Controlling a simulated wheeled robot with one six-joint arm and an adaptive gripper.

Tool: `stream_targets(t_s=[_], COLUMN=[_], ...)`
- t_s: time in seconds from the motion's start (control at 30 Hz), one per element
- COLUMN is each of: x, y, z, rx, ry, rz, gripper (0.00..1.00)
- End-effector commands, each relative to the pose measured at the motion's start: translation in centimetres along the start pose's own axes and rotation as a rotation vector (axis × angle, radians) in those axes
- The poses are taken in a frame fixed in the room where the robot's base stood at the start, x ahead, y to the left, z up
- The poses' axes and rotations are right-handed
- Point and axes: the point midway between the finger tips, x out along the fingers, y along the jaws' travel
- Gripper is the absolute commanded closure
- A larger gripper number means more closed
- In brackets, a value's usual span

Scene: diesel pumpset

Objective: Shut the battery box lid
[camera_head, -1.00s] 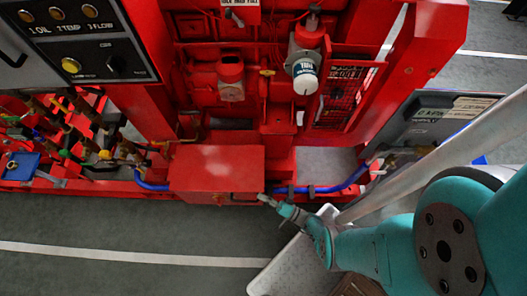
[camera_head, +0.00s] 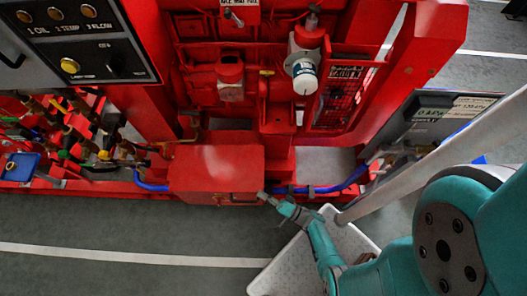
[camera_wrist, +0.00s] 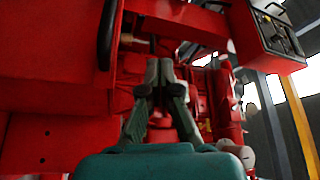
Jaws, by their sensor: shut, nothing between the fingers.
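The red battery box (camera_head: 231,197) stands low at the front of the red pumpset in the head view. Its flat red lid (camera_head: 216,168) lies over the top, and I cannot tell whether it is fully down. My gripper (camera_head: 262,196) is shut and empty at the box's front right corner. I cannot tell whether it touches the box. In the wrist view the fingers (camera_wrist: 160,68) come together in front of red machine parts. A large red surface, which I cannot identify for sure, fills the left of that view.
A blue hose (camera_head: 325,189) runs right of the box. A white tray (camera_head: 285,262) lies below my arm. A control panel (camera_head: 85,45) is at upper left, and valves and a blue tray (camera_head: 20,166) are at far left. The floor in front of the box is clear.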

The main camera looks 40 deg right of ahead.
Motion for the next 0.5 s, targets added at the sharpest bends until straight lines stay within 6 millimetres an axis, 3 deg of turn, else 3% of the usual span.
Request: stream_targets(t_s=[0.5], x=[0.9], y=[-4.9], z=[-1.8], rx=[-0.006], ry=[0.003], rz=[-0.015], gripper=[1.00])
